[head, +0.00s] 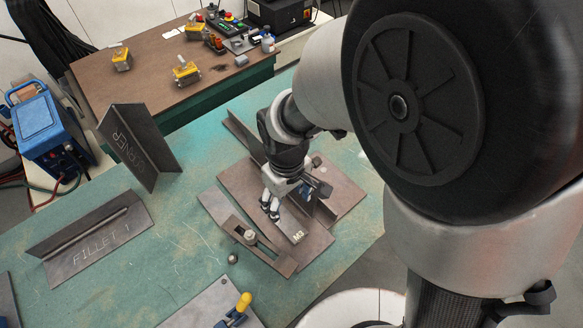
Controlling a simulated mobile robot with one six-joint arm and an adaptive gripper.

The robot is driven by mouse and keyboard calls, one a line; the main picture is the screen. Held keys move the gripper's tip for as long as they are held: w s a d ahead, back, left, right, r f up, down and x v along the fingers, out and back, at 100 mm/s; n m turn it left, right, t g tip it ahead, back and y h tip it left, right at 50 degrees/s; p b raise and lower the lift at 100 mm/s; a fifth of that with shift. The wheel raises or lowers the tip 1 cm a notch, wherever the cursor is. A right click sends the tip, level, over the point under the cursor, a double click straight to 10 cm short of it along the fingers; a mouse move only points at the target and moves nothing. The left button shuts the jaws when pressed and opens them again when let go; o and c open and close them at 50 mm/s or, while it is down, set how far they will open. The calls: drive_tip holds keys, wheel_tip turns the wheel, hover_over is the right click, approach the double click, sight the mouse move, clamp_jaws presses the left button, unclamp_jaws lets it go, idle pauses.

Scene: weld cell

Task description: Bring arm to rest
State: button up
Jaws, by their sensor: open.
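My gripper (270,208) is in the head view, at the end of my arm, low over a steel plate marked M3 (298,237) on the green table. Its fingers point down and stand apart with nothing seen between them. Whether the fingertips touch the plate, I cannot tell. My arm's large dark joint fills the right of the view and hides what lies behind it. An upright steel strip (325,213) on the plate is partly hidden by the gripper.
A slotted clamp bar (262,250) lies close in front of the gripper. Pieces marked CORNER (137,150) and FILLET 1 (100,250) stand to the left. A blue machine (50,135) is beyond. A brown bench (145,75) at the back holds yellow clamps.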

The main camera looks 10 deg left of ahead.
drive_tip(key=s+d+r+m+t, duration=0.2)
drive_tip(key=s+d+r+m, duration=0.2)
drive_tip(key=d+r, duration=0.5)
drive_tip(key=s+d+r+m+t, duration=0.2)
drive_tip(key=s+d+r+m, duration=0.3)
drive_tip(key=d+r, duration=0.5)
drive_tip(key=shift+d+m+t, duration=0.3)
drive_tip(key=shift+d+m, duration=0.2)
drive_tip(key=shift+d, duration=0.25)
